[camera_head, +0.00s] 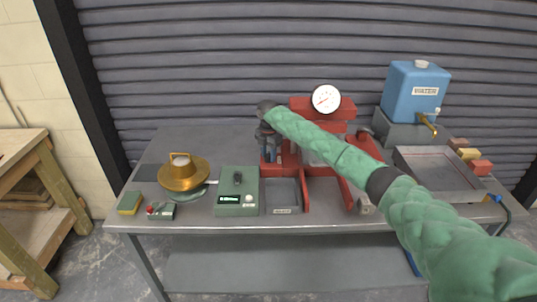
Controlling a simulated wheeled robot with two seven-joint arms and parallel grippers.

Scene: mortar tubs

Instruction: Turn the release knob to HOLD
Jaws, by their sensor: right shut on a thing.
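The red press (299,158) stands at the middle of the bench, with a round white dial gauge (326,98) on its top. My right arm, in a green quilted sleeve, reaches in from the lower right and crosses in front of the press. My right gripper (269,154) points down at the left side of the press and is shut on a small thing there. That is where a release knob could be, but the fingers hide it, and I cannot read any HOLD mark or its turn. My left gripper is not in view.
Left of the press are a green box with a display (237,205), a brass round table (184,181), a small control box (161,211) and a sponge (130,203). Right are a blue water tank (412,92), a grey tray (436,168) and several blocks (481,167).

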